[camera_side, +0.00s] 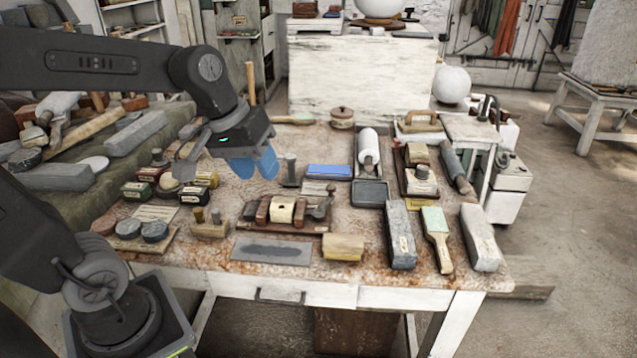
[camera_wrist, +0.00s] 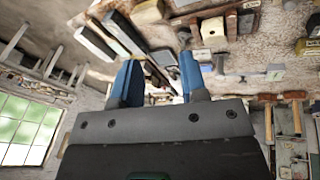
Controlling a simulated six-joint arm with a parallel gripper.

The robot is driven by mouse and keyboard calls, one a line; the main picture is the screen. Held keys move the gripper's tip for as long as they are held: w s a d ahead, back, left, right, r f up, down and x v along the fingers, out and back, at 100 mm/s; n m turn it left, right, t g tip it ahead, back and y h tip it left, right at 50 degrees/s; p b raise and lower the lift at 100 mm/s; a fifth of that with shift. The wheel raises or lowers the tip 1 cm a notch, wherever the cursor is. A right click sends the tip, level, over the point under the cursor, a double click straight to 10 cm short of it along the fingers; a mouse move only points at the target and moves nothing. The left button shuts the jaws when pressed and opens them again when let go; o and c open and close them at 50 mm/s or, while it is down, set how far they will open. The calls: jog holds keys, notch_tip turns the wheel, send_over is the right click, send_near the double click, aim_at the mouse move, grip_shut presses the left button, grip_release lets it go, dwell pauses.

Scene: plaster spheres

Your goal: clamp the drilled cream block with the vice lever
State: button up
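The cream block (camera_side: 282,210) sits between the brown jaws of the wooden vice (camera_side: 262,211) on the worktable. The block also shows in the wrist view (camera_wrist: 213,29), with a dark spot on its face. I cannot tell how tightly the jaws hold it. A dark grey piece at the vice's right end looks like the lever (camera_side: 321,209); its exact position is unclear. My gripper (camera_side: 254,165), with blue fingers, is in the air above and behind the vice, touching nothing visible. In the wrist view (camera_wrist: 160,82) the fingers stand apart with nothing gripped between them.
A grey plate (camera_side: 272,252) and a tan block (camera_side: 343,247) lie in front of the vice. Small tins (camera_side: 137,190) stand to its left. A blue box (camera_side: 329,171) is behind it. Long stone blocks and a green-faced brush (camera_side: 437,237) lie right.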

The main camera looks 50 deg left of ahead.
jog(key=w+a+f+n+h, duration=0.1)
jog(key=w+a+n, duration=0.1)
jog(key=w+n, duration=0.1)
jog(key=w+a+f+n, duration=0.1)
jog(key=w+a+n, duration=0.2)
jog(key=w, duration=0.1)
jog(key=w+a+f+n+g+h, duration=0.1)
jog(key=w+a+n, duration=0.1)
jog(key=w+a, duration=0.1)
jog(key=shift+w+a+n+h, duration=0.15)
jog(key=shift+w+n+h, duration=0.15)
jog(key=shift+w+n, duration=0.15)
grip_shut()
jog(key=w+a+f+n+t+h, duration=0.1)
jog(key=w+a+f+n, duration=0.2)
jog(key=a+f+n, duration=0.2)
jog(key=w+a+f+n+h, duration=0.2)
jog(key=w+a+f+n, duration=0.2)
jog(key=a, duration=0.5)
jog(key=shift+w+a+f+n+t, duration=0.25)
jog(key=shift+a+f+n+t, duration=0.15)
jog(key=shift+n, duration=0.15)
